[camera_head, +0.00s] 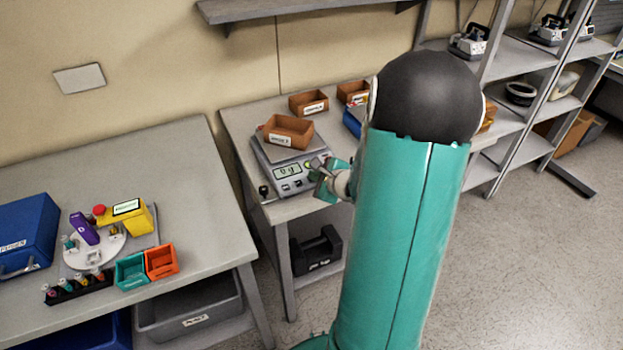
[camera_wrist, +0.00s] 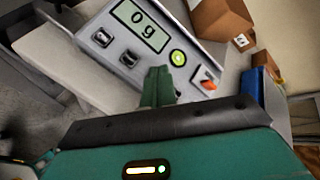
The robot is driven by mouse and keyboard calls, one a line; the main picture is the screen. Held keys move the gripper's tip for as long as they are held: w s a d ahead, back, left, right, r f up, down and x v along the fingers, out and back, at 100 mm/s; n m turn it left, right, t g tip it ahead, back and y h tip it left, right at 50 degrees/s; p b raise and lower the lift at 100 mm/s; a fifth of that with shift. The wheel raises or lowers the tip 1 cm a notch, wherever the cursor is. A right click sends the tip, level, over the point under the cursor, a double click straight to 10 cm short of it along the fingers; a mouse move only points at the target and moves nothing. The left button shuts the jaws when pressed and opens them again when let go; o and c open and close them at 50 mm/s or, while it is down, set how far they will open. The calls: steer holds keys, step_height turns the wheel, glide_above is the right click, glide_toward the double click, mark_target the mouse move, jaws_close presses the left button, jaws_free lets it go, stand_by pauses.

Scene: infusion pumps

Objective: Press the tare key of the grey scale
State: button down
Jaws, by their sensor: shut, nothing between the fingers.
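The grey scale (camera_head: 291,186) stands on the bench beside the wall, with a brown bin (camera_head: 288,131) on its pan. In the wrist view its front panel (camera_wrist: 196,50) is close, and the display (camera_wrist: 141,24) reads 0 g. The panel has two dark keys (camera_wrist: 102,38) (camera_wrist: 129,58), a lit yellow-green round button (camera_wrist: 177,58) and an orange rocker switch (camera_wrist: 208,82). Key labels are not readable. My gripper (camera_wrist: 160,74) is shut and empty, its tips at the panel's front edge, just below the round button. Contact cannot be told. In the head view my gripper (camera_head: 322,178) is at the scale's right front.
More brown bins (camera_head: 308,103) and a blue bin (camera_head: 352,120) stand behind and right of the scale. A left table (camera_head: 190,185) holds a blue case, a yellow device and small coloured boxes. A shelf rack (camera_head: 515,75) is at right. Open floor lies at lower right.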

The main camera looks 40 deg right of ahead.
steer(key=shift+s+r, duration=0.2)
steer(key=shift+r, duration=0.45)
steer(key=shift+s+a+r, duration=0.1)
steer(key=shift+s+r, duration=0.1)
steer(key=shift+r, duration=0.6)
steer(key=shift+s+a+r, duration=0.1)
steer(key=shift+s+r, duration=0.1)
steer(key=shift+r, duration=0.6)
steer(key=shift+s+a+r, duration=0.1)
steer(key=shift+s+r, duration=0.1)
steer(key=shift+r, duration=0.6)
